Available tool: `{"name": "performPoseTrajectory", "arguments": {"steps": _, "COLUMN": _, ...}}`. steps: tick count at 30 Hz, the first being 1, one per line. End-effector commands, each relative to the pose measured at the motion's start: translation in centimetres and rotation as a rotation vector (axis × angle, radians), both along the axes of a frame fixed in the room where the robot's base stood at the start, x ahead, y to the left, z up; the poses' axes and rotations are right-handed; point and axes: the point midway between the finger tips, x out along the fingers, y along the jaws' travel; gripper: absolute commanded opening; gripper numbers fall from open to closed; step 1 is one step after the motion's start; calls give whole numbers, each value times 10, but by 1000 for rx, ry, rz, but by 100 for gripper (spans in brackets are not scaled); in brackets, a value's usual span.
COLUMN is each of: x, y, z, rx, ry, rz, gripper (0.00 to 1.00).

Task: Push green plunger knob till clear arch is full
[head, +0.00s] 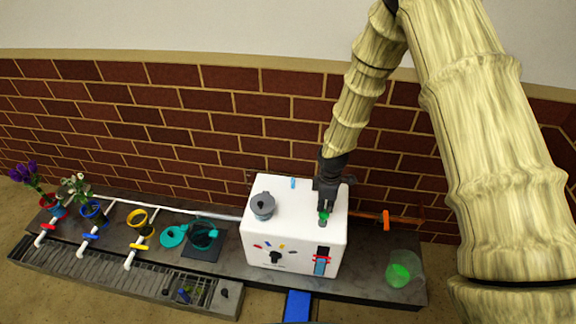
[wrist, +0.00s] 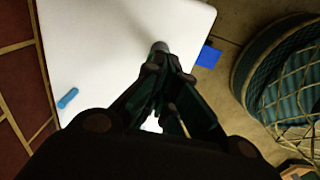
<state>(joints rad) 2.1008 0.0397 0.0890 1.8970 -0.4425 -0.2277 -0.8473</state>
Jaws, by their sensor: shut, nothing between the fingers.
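A white box-shaped machine (head: 270,236) stands on the dark counter. The green plunger knob (head: 324,216) is on its top near the front right, on a grey base. My gripper (head: 325,207) is shut and empty, pointing down right over the knob. I cannot tell whether its fingertips touch the knob. In the wrist view my gripper (wrist: 160,68) covers most of the knob area, with a grey round part (wrist: 160,46) just past the fingertips. A dark upright window (head: 321,262) on the machine's front shows blue in its lower part and red marks. I cannot make out a clear arch.
A grey-lidded pot (head: 263,205) sits on the machine's top left. A clear vessel with green inside (head: 402,271) stands right of the machine. White pipes, a yellow ring (head: 139,218) and flower pots line the left. A patterned basket (wrist: 285,75) shows in the wrist view.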

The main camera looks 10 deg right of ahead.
Motion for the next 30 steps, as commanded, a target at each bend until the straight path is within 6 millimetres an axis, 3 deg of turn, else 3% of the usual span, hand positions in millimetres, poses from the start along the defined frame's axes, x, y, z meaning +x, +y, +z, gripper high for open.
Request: {"name": "performPoseTrajectory", "arguments": {"steps": 30, "x": -1, "y": 0, "z": -32, "rx": 0, "ry": 1, "rz": 0, "gripper": 0}}
